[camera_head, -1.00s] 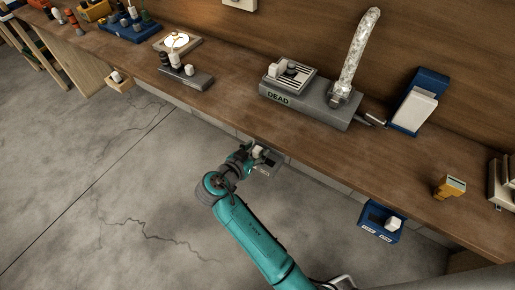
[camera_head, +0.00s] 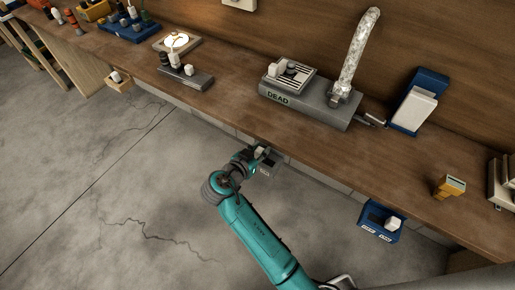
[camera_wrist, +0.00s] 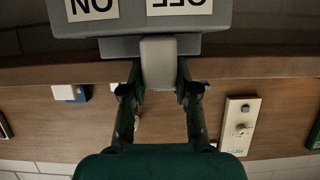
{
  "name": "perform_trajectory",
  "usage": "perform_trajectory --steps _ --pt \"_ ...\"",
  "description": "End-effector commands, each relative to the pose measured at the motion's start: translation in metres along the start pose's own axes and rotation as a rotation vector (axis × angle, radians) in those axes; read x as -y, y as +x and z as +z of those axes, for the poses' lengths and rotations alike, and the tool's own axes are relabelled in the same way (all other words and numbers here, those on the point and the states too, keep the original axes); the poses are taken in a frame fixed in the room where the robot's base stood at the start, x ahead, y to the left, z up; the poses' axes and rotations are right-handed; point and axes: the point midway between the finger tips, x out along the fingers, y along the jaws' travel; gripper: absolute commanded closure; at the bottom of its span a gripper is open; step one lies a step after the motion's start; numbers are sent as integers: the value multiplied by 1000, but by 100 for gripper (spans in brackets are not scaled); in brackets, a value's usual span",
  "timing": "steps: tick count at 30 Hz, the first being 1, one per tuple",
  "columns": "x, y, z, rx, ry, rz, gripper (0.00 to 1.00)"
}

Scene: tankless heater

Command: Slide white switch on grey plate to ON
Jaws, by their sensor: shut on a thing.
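The grey plate (camera_wrist: 140,20) fills the top of the wrist view, with an upside-down ON label (camera_wrist: 92,8) on the left and an OFF label (camera_wrist: 180,6) on the right. The white switch (camera_wrist: 158,62) sticks out from the plate's front, nearer the OFF label than the ON label. My gripper (camera_wrist: 158,88) is shut on the switch, one finger on each side. In the head view my gripper (camera_head: 254,154) is at the grey plate (camera_head: 266,170) at the bench's front edge. The arm partly hides the switch there.
The wooden bench (camera_head: 225,105) runs above the plate. A grey DEAD unit (camera_head: 310,105) with a silver duct stands on it. A blue box with a white switch (camera_head: 392,225) hangs farther right along the front. Open floor (camera_head: 120,190) lies to the left.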

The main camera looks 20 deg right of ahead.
Motion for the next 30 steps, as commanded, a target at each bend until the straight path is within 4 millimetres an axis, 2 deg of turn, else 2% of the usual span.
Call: perform_trajectory --steps 1,6,17,18,21,30 --pt "-10 1 1 0 -1 4 100" --pt "-31 1 1 1 -1 5 100" --pt "-38 1 1 2 -3 10 100" --pt "-38 1 1 2 -3 10 66" --pt "-38 1 1 2 -3 9 44" --pt "-36 0 0 1 -1 4 44"
